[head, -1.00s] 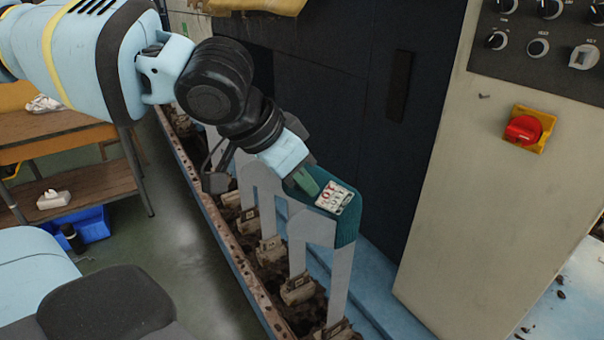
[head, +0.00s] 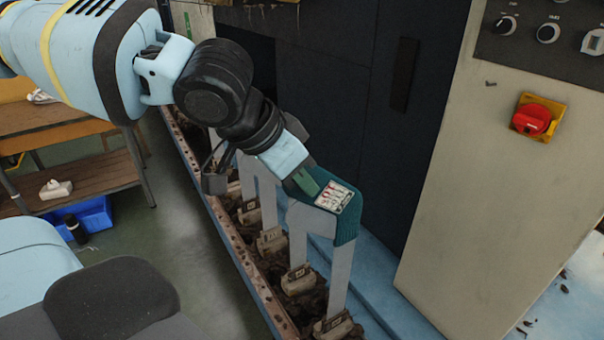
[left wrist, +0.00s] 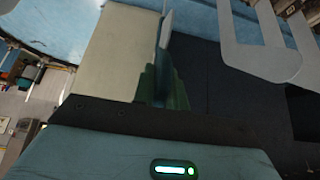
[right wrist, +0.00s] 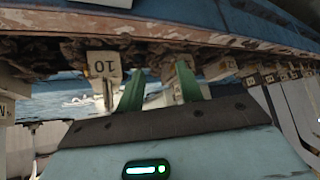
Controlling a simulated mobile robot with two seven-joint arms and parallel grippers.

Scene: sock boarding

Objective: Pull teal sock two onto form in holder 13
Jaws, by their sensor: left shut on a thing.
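The teal sock (head: 345,226) covers the top end of a flat grey form (head: 340,275), with a white printed label patch on it. The form stands upright in a tan holder (head: 333,326) at the near end of the row; its number is unreadable to me. My left gripper (head: 308,184) is shut on the sock's edge at the top left of the form. In the left wrist view its green fingers (left wrist: 163,88) are close together, the sock hard to make out. My right gripper (right wrist: 158,78) has its fingers apart and empty, near a holder marked 10 (right wrist: 103,65).
Several grey forms (head: 267,195) stand in holders along a rusty-edged rail (head: 222,225) behind the sock's form. A dark machine panel (head: 335,110) and a cream cabinet (head: 455,190) with a red switch (head: 533,119) stand close on the right. Open floor lies left of the rail.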

